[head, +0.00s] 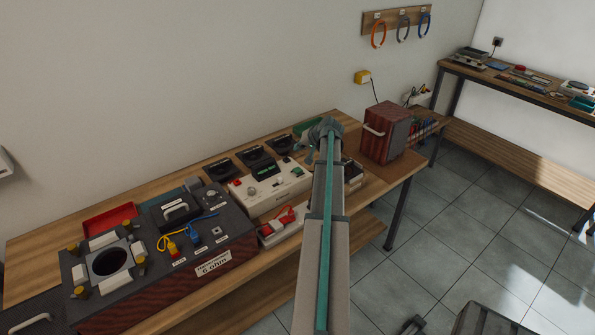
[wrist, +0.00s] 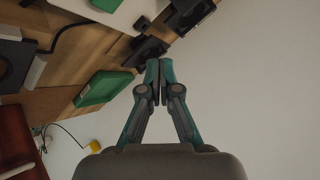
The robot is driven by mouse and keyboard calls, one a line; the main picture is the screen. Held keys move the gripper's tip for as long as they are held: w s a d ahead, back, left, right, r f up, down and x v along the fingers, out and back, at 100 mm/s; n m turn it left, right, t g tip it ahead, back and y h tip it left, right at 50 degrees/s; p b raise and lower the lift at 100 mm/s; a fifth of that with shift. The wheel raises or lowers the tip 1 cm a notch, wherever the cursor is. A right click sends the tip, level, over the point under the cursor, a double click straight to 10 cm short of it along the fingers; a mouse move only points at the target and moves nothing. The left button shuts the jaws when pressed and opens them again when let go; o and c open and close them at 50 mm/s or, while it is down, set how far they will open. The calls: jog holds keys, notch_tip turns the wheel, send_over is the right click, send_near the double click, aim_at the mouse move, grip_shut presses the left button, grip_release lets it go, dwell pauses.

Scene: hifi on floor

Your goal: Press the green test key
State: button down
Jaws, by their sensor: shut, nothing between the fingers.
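My gripper (wrist: 158,65) is shut and empty in the wrist view, its fingertips together above the back of the bench by the wall. In the head view my arm reaches over the right part of the bench, and its end hides what lies behind it.
A large speaker-like box (head: 215,262) marked 6 ohm fills the bench's left front. Black devices (head: 255,158) stand behind the white box. A red-brown cabinet (head: 386,132) stands right of the arm. A red tray (head: 108,221) lies at the left back. The floor on the right is mostly open.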

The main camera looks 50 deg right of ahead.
jog(key=b, duration=0.2)
send_over(299, 170)
notch_tip(299, 170, down, 7)
jog(key=shift+r, duration=0.2)
jog(key=shift+f+b, duration=0.5)
jog(key=shift+f, duration=0.15)
jog(key=shift+f, duration=0.15)
dwell(0.7)
jog(key=shift+f+b, duration=0.3)
jog(key=shift+b, duration=0.2)
jog(key=shift+f+b, duration=0.45)
jog(key=shift+f, duration=0.1)
dwell(0.7)
jog(key=shift+r, duration=1)
jog(key=shift+r, duration=0.1)
jog(key=shift+r+p, duration=1)
jog(key=shift+r, duration=1.45)
